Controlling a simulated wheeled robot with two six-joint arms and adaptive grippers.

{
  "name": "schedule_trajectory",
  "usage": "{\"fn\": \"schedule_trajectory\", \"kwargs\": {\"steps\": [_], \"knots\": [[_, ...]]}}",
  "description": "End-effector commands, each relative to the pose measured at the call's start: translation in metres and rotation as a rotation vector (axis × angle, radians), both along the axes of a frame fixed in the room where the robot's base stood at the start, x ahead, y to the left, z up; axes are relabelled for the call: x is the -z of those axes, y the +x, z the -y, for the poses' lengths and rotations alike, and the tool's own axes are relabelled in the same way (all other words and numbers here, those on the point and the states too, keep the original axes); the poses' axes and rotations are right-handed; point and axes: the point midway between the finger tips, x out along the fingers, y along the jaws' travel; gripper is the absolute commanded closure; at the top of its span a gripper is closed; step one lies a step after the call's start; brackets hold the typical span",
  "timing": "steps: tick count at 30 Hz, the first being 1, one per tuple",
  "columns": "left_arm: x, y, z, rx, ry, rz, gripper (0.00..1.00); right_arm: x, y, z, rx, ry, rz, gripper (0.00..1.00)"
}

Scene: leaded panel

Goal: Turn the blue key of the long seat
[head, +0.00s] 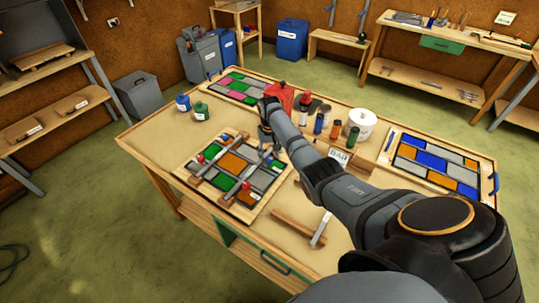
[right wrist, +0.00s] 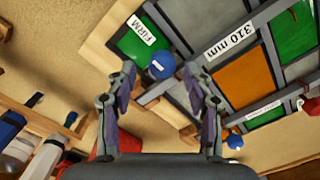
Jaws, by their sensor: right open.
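The leaded panel (head: 233,160) of green, orange and grey panes lies in a wooden frame on the bench. In the right wrist view, a round blue key (right wrist: 162,66) sits at the panel's edge, near a green pane (right wrist: 138,45) labelled "FIRM". My right gripper (head: 268,150) is over the panel's far right part. In the wrist view, its open fingers (right wrist: 160,80) stand on either side of the blue key, with visible gaps. I cannot tell its height above the key. In the head view the gripper hides the blue key. My left gripper is not in view.
Red knobs (head: 201,158) sit on the panel; one shows in the wrist view (right wrist: 235,141). Bottles and a white tub (head: 360,124) stand right of my arm. A hammer (head: 320,230) lies in front. A blue-and-orange panel (head: 435,162) lies right. Bare bench (head: 155,135) is left.

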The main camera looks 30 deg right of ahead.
Motion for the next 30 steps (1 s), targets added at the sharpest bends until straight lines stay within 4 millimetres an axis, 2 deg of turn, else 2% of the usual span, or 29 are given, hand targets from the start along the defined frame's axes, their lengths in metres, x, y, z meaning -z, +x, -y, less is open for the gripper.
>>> {"fn": "schedule_trajectory", "kwargs": {"steps": [1,2,5,8,13,17,24,30], "knots": [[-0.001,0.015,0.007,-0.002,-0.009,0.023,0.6,0.006,0.0,-0.001,0.0,0.001,0.0,0.48],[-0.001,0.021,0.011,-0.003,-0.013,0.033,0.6,0.009,0.0,-0.001,-0.001,0.001,0.0,0.48],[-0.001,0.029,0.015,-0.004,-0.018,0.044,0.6,0.015,0.001,-0.001,-0.001,0.0,0.002,0.48],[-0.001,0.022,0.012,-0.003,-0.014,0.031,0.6,0.017,0.0,-0.001,-0.001,0.0,0.002,0.48],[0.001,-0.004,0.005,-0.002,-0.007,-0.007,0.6,0.017,0.001,0.0,-0.001,0.0,0.002,0.48],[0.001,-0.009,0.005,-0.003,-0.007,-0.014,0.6,0.017,0.0,0.0,-0.001,-0.001,0.002,0.66],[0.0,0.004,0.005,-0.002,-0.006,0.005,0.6,0.017,0.0,0.0,-0.001,-0.001,0.002,0.98],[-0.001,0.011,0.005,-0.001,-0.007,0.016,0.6,0.017,0.0,0.0,-0.01,0.001,0.001,1.0]]}}
